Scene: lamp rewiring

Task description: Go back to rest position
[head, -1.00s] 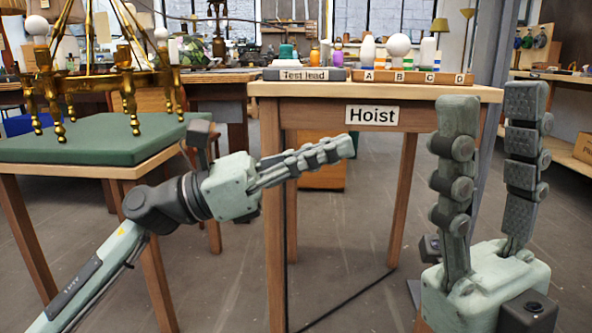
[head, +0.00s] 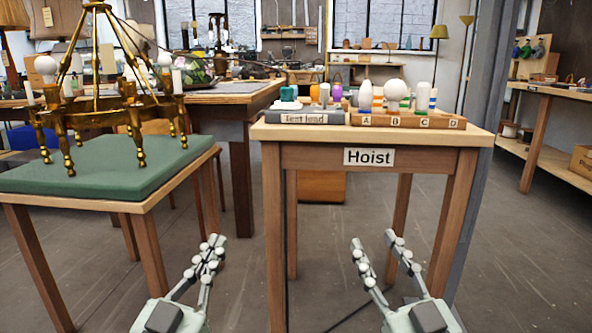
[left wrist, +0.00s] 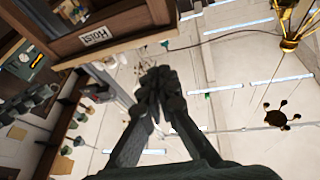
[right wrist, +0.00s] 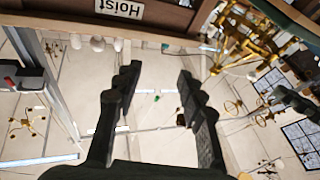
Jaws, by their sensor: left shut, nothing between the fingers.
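My left gripper (head: 212,241) stands low in the head view, pointing up and forward, in front of the gap between the two tables. Its fingers are together and empty; they also meet in the left wrist view (left wrist: 160,76). My right gripper (head: 374,240) stands low in front of the hoist table, its fingers apart. The right wrist view shows the same wide gap with nothing between the fingertips (right wrist: 158,72). Both grippers appear clear of the tables and objects.
The wooden table labelled Hoist (head: 330,158) is ahead, with a Test lead block (head: 305,117) and a rack marked A to D (head: 408,121) on top. A brass chandelier (head: 128,113) stands over the green pad (head: 120,182) at left. Floor between the tables is open.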

